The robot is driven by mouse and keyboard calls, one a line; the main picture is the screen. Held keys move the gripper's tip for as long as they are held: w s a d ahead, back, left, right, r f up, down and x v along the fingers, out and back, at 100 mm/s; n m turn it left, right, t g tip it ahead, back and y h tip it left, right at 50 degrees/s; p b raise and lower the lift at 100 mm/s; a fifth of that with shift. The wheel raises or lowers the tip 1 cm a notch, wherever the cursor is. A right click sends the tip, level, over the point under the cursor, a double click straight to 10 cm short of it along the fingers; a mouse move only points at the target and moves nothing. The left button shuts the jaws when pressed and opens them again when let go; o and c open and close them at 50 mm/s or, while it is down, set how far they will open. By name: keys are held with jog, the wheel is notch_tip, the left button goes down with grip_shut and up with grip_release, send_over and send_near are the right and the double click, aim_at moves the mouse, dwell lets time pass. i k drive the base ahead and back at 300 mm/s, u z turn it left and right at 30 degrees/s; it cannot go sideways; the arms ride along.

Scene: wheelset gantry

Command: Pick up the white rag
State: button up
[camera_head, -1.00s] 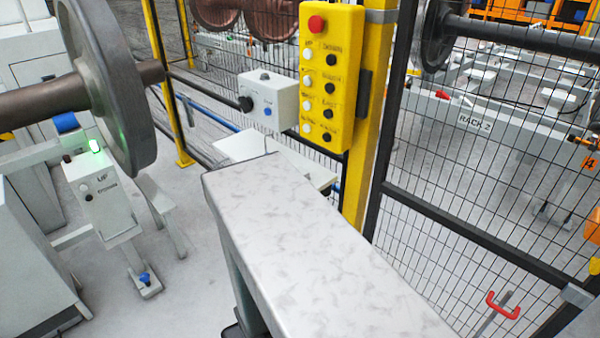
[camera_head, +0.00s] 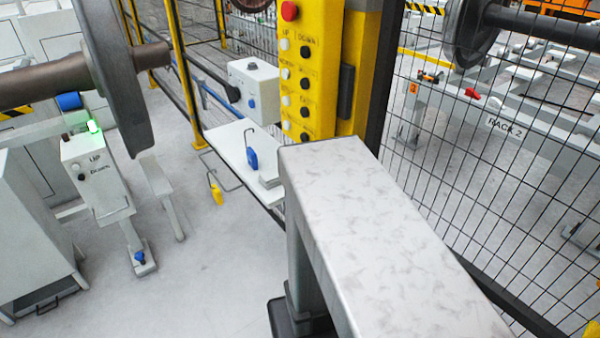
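I cannot make out a white rag in the current head view. My gripper is not in view, so its state does not show. A small white shelf (camera_head: 222,142) stands beside the mesh fence. A blue item (camera_head: 252,159) stands on it, with a small grey block (camera_head: 270,179) to its right. The shelf's right end is hidden behind a large pale mottled block in the foreground. I cannot tell whether that block is part of me.
A yellow button panel (camera_head: 309,70) and a white control box (camera_head: 249,90) stand behind the shelf. A yellow item (camera_head: 217,194) hangs at the shelf's front. A wheelset (camera_head: 112,75) and a grey UP/DOWN box (camera_head: 96,172) stand left. The floor (camera_head: 200,275) between is clear.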

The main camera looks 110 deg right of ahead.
aim_at(270, 178)
jog(key=z, duration=0.2)
jog(key=k, duration=0.7)
jog(key=z, duration=0.4)
jog(key=i, duration=0.55)
jog(key=z, duration=0.1)
jog(key=k, duration=0.6)
jog(key=u, duration=0.05)
